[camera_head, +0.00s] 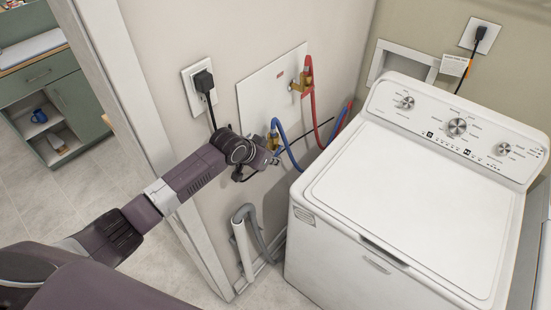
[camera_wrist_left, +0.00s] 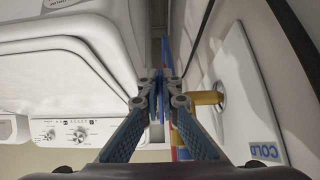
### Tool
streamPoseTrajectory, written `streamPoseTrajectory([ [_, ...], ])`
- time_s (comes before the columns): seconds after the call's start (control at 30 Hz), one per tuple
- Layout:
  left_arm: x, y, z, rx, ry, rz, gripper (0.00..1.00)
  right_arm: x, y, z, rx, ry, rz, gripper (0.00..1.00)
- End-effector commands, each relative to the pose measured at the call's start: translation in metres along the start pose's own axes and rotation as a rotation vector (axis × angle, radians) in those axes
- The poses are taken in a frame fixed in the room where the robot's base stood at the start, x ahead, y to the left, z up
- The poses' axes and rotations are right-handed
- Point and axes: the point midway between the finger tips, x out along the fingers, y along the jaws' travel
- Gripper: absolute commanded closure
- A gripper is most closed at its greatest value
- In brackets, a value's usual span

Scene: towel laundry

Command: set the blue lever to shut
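My left gripper (camera_head: 272,158) is at the wall beside the cold-water valve; in the left wrist view its two fingertips (camera_wrist_left: 160,98) are close together. The brass cold valve (camera_wrist_left: 208,98) comes out of the wall plate just right of the fingertips, above a "COLD" label (camera_wrist_left: 265,151). A narrow blue strip (camera_wrist_left: 164,52) shows behind and between the fingertips; I cannot tell whether it is lever or hose. In the head view the blue hose (camera_head: 290,150) curves down beside the gripper. The blue lever's angle is hidden or too small to read. My right gripper is out of view.
A red-hosed brass valve (camera_head: 302,82) sits higher on the white wall plate (camera_head: 262,98). The white washer (camera_head: 410,205) stands close on the right. A black plug (camera_head: 204,82) and grey drain hose (camera_head: 243,213) are near my left arm. The door frame is left.

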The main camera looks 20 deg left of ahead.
Motion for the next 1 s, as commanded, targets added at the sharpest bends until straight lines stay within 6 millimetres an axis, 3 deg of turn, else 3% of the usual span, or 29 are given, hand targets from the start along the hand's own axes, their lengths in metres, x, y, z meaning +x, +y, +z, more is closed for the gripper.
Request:
streamPoseTrajectory([
  [0.5,-0.02,0.001,-0.008,0.0,-0.465,0.0,1.0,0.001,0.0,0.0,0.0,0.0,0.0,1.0],
  [1.0,-0.027,0.0,-0.01,0.0,-0.678,0.0,1.0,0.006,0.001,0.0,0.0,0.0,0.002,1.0],
])
